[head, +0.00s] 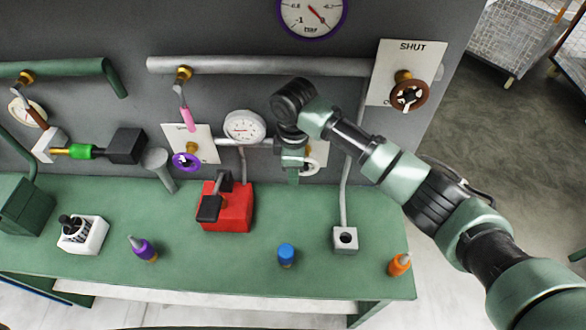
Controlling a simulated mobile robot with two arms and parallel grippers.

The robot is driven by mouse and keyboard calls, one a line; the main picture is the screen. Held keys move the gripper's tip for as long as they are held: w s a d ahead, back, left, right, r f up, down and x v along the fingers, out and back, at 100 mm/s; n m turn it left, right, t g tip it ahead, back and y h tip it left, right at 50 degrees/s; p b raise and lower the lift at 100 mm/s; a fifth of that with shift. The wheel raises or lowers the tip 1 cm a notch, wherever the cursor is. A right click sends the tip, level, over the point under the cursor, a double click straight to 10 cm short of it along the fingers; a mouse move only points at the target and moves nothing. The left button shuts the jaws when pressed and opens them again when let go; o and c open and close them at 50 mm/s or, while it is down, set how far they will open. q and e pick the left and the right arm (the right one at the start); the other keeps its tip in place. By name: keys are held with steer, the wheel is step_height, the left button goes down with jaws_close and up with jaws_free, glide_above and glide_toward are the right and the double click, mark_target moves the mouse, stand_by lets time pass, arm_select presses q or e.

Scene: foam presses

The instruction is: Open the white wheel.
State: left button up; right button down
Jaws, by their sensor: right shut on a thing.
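The white wheel (320,154) is on the back panel, right of the middle, in front of a pale plate. Only the right part of its rim shows; the rest is hidden behind my right gripper. My right gripper (294,174) comes in from the right side and is shut on the white wheel. The fingertips are partly covered by my wrist, so the exact grip on the rim is hard to see. My left gripper is not in view.
A brown wheel (409,96) on a SHUT plate is to the right, a purple wheel (186,162) to the left. A round gauge (244,127) sits close left of my wrist. On the green bench (330,283) stand a red block (229,208) and a blue cap (286,254).

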steer(key=shift+s+f, duration=0.2)
steer(key=shift+f, duration=0.15)
steer(key=c, duration=1.4)
jaws_free()
steer(key=shift+c, duration=0.2)
steer(key=shift+w, duration=0.15)
steer(key=shift+r, duration=0.1)
step_height(320, 180, up, 6)
steer(key=b, duration=0.2)
steer(key=shift+w+a+r+b, duration=0.1)
steer(key=shift+r+b, duration=0.1)
steer(key=shift+b, duration=0.15)
steer(key=shift+r, duration=0.7)
